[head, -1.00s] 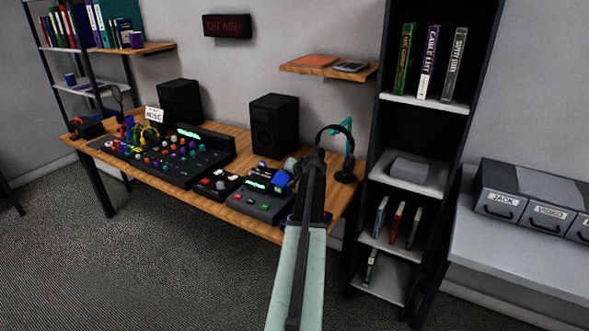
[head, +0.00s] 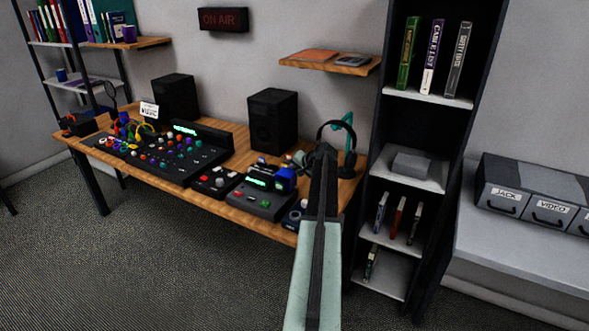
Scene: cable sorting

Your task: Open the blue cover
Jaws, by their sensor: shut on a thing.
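The blue cover (head: 287,177) is on a dark device with a green display (head: 262,198) at the right part of the wooden desk. It looks tilted up at the device's back right corner. My arm reaches in from the bottom, and my gripper (head: 298,161) is at the cover's upper right edge, shut on it. The fingertips are small and partly hidden by my arm, so the exact contact is hard to see.
A headphone stand (head: 347,165) is close right of my arm. A black speaker (head: 273,121) stands behind the device. A mixing console (head: 175,155) and a small red-button box (head: 213,180) lie to the left. A tall shelf (head: 405,165) stands at the right.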

